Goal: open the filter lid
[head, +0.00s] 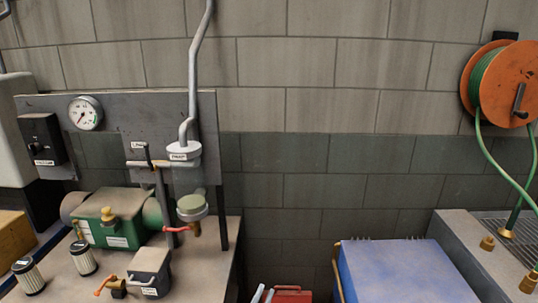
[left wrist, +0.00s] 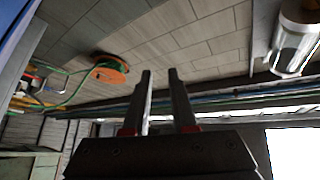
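A small dark grey box (head: 150,268) with a pale handle and a white label stands near the front of the workbench at the left of the head view. It looks like the filter housing, and its top appears closed. Two white filter cartridges with black ends, one (head: 83,257) and another (head: 29,275), stand to its left. My left gripper (left wrist: 160,72) shows in the left wrist view, its two fingers apart with nothing between them. I cannot make out either gripper in the head view. The housing is not recognisable in the left wrist view.
A green compressor (head: 108,218) sits behind the housing. A round-topped valve with a red handle (head: 193,208) stands to its right. A panel holds a pressure gauge (head: 85,113). A blue box (head: 400,272) and an orange hose reel (head: 505,83) are at the right.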

